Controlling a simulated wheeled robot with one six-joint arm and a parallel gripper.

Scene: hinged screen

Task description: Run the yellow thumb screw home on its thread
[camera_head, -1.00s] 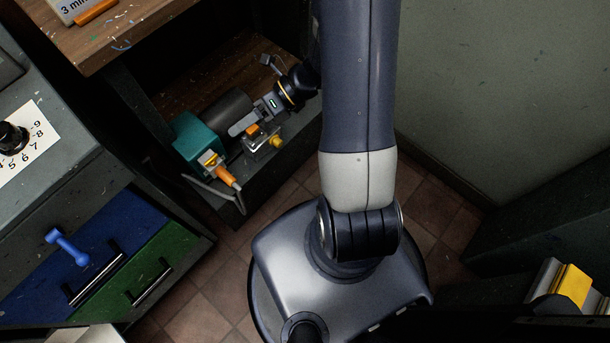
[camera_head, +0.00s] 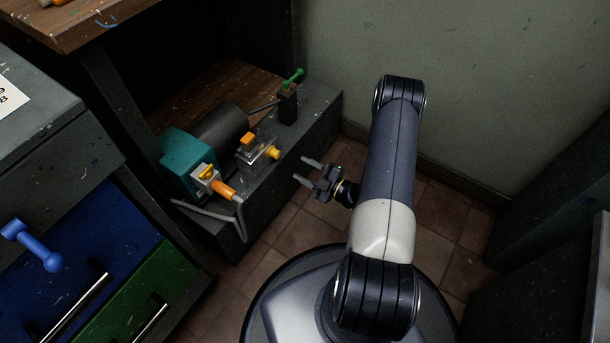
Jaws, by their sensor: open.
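The yellow thumb screw (camera_head: 274,152) sticks out from the right side of a clear box (camera_head: 256,154) with an orange top piece, on the dark bench. How deep it sits on its thread is too small to tell. My gripper (camera_head: 308,169) is open and empty, to the right of the screw and apart from it. Its two fingers point left toward the bench. No part of the arm hides the screw.
Left of the box stand a teal housing (camera_head: 186,158) with an orange-handled part (camera_head: 223,190) and a dark cylinder (camera_head: 220,128). A green-topped post (camera_head: 290,95) rises at the back right. A bent grey bar (camera_head: 222,217) juts at the front. Tiled floor is open right of the bench.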

